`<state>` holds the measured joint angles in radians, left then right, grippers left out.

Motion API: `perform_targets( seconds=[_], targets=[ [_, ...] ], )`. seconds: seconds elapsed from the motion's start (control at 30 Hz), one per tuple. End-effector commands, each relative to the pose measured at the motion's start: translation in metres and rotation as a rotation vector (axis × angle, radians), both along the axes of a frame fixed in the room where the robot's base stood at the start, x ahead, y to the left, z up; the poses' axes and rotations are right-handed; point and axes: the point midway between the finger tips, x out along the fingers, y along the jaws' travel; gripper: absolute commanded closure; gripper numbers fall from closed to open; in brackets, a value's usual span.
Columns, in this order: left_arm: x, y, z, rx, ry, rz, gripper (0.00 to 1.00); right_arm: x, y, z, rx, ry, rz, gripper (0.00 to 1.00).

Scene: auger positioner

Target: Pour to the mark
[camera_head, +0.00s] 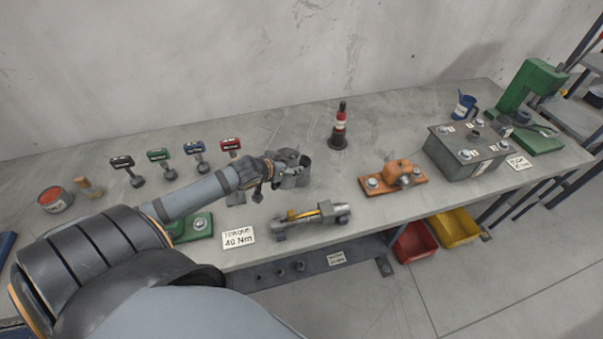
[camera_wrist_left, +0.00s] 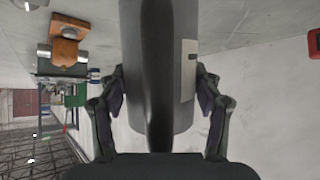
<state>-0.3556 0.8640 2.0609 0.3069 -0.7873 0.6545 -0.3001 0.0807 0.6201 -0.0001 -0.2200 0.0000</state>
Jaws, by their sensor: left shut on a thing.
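My left gripper (camera_head: 284,168) is shut on a dark grey vessel (camera_head: 300,174) above the middle of the bench. In the left wrist view the vessel (camera_wrist_left: 160,70) fills the centre, with a finger of the gripper (camera_wrist_left: 160,105) on each side. A pale strip shows on its side. I cannot see what is inside it. A dark bottle (camera_head: 340,122) with a red and white band stands upright on the bench, right of and behind the vessel, apart from it. I cannot make out a fill mark. My right gripper is not in view.
An orange part on a base (camera_head: 393,178) and a grey battery-like box (camera_head: 467,152) stand to the right. A blue mug (camera_head: 464,107) and green press (camera_head: 527,90) are at the far right. A metal tool (camera_head: 312,217) lies near the front edge. Several coloured-head tools (camera_head: 159,156) stand left.

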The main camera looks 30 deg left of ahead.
Motion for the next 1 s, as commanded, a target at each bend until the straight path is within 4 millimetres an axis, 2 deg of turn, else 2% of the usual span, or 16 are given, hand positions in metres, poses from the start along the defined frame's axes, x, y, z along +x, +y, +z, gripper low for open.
perform_targets(
  seconds=[0.33, 1.0],
  targets=[
    [0.0, 0.0, 0.007, -0.004, 0.04, 0.001, 0.83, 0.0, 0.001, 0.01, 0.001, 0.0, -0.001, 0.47],
    [0.0, 0.0, 0.008, -0.004, 0.054, 0.0, 0.83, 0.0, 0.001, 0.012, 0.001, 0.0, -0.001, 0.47]
  ],
)
